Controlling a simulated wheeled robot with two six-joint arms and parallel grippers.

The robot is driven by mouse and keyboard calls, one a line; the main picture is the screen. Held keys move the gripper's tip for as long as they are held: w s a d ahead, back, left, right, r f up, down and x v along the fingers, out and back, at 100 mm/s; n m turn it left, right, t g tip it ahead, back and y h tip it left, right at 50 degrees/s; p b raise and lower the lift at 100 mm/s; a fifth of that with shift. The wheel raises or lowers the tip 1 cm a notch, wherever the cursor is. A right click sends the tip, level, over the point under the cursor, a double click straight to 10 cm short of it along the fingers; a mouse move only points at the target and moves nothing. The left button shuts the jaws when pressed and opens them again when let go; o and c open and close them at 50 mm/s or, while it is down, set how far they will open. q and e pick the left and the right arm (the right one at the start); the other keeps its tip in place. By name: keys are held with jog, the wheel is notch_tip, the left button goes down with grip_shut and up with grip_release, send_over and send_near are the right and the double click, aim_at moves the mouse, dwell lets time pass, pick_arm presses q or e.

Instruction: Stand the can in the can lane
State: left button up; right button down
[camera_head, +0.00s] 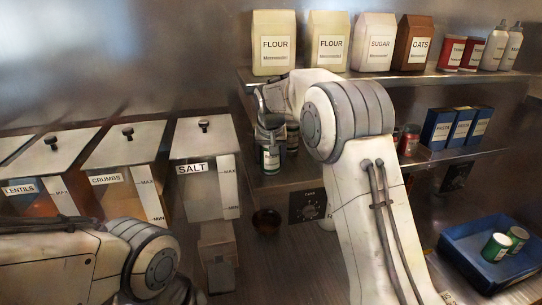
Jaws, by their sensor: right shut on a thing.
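A green can with a white label (270,158) is at the left end of the lower shelf (296,172). My right gripper (270,128) is shut on it from above, and the can looks upright. I cannot tell whether its base touches the shelf. Another can (292,136) stands just behind and to its right, partly hidden by my right arm. No marked can lane can be made out; my arm covers much of the shelf. Two more green cans (496,247) lie or lean in a blue tray (462,250) at the lower right.
A red can (408,140) and blue boxes (460,128) stand further right on the lower shelf. Bags, red tins and bottles line the upper shelf (330,77). Labelled bins, including salt (205,145), stand at the left. A small box (217,250) is below.

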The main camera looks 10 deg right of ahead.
grip_release()
jog(key=shift+f, duration=0.15)
jog(key=shift+r, duration=0.25)
jog(key=shift+s+r, duration=0.15)
jog(key=shift+r, duration=0.1)
jog(key=b+v, duration=0.2)
jog(key=v, duration=0.4)
jog(key=shift+s+r, duration=0.25)
jog(key=shift+r, duration=0.1)
jog(key=shift+a, duration=0.1)
